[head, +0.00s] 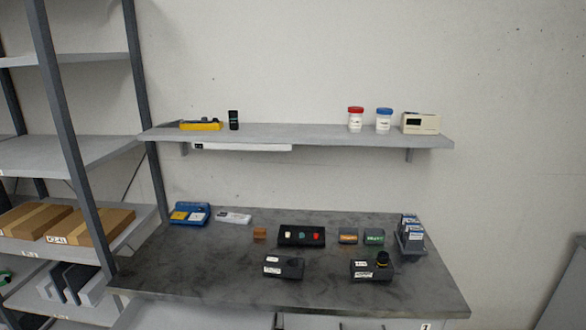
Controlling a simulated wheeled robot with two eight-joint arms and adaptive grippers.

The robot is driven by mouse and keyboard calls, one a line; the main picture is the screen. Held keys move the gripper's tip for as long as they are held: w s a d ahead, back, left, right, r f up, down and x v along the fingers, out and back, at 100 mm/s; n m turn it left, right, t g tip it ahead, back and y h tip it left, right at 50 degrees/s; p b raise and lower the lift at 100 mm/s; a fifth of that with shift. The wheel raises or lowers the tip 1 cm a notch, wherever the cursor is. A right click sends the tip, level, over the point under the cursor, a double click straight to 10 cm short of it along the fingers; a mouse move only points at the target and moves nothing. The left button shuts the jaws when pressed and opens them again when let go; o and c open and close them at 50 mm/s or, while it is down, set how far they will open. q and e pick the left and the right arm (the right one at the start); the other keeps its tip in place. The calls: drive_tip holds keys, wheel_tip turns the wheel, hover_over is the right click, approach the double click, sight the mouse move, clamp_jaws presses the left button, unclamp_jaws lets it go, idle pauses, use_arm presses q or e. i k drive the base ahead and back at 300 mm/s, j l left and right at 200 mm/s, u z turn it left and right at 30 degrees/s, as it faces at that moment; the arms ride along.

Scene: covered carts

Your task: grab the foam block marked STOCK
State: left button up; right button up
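No block with a readable STOCK mark shows; the labels are too small to read in the head view. Nearer the front are two dark blocks with white labels, one left (284,267) and one right (370,270). A small brown block (259,233) stands further left. I cannot tell which of these are foam. Neither gripper is in view.
A black tray (289,242) with small coloured items, a blue case (190,213), a white device (234,217) and a grey rack (411,237) stand on the table. A wall shelf (290,133) hangs above. Metal shelving (75,160) borders the left. The table's front left is clear.

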sight(273, 265)
drive_tip(key=u, duration=1.35)
drive_tip(key=z, duration=1.25)
drive_tip(key=i+l+u, duration=0.2)
drive_tip(key=i+l, duration=0.45)
drive_tip(key=i+l+u, duration=0.2)
drive_tip(key=i+l, duration=0.45)
drive_tip(key=l, duration=0.15)
